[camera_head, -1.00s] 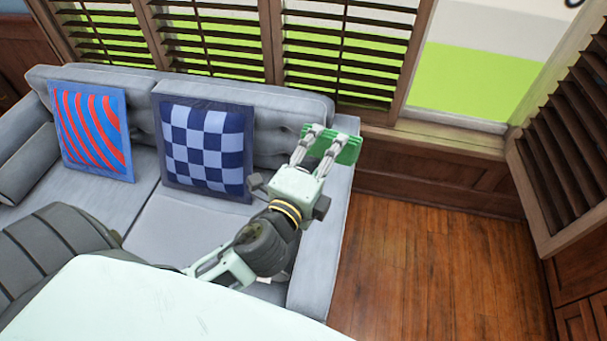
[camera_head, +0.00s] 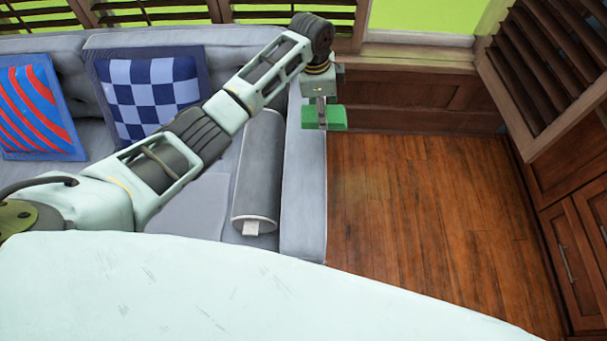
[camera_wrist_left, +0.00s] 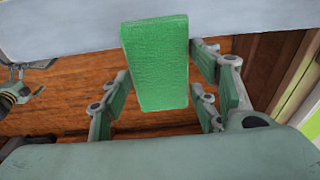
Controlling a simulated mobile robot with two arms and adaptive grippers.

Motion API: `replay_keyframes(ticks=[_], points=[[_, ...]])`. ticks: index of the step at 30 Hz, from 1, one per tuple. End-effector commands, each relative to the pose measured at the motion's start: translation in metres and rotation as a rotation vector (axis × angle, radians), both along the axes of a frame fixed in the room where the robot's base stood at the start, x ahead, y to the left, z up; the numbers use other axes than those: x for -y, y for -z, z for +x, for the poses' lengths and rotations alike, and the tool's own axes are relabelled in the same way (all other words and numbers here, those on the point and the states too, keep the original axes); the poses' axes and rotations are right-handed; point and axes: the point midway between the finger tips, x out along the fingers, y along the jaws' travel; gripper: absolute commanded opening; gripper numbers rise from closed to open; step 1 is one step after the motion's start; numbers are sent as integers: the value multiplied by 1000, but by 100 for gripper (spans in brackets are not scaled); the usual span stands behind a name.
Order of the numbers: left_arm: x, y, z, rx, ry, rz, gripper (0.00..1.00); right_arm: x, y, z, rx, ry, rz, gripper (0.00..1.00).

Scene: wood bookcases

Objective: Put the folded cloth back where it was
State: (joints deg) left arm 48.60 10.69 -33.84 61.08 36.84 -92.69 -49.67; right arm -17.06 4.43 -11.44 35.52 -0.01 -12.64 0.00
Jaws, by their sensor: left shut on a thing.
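The folded cloth (camera_head: 337,119) is a small green block. My left gripper (camera_head: 320,113) is shut on it and points down, holding it by the outer side of the sofa's right armrest. In the left wrist view the cloth (camera_wrist_left: 155,65) is a long green rectangle between the fingers, which show on both of its sides. The head view cannot tell whether the cloth touches the armrest.
The grey sofa (camera_head: 305,200) has a checkered cushion (camera_head: 150,95), a red and blue cushion (camera_head: 35,110) and a grey bolster (camera_head: 257,170). Wood floor (camera_head: 420,220) lies clear to its right. Wood cabinets (camera_head: 575,240) and a shutter (camera_head: 550,75) stand at the right.

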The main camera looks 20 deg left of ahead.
Motion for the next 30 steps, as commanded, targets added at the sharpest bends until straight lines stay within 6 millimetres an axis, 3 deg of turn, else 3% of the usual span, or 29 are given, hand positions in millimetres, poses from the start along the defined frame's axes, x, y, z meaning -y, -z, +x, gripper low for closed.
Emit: replay_keyframes(ticks=[5,19,26,30], points=[[2,-3,-9,-39,11,-12,35,-7,1,-1,-1,-2,9,100],[-19,51,-101,-39,11,-12,35,3,-28,-3,-3,-1,-3,100],[-22,66,-115,-37,10,-13,35,5,-30,-3,-3,1,-6,100],[-22,87,-117,-39,9,-12,35,5,-30,-3,-3,1,-6,100]])
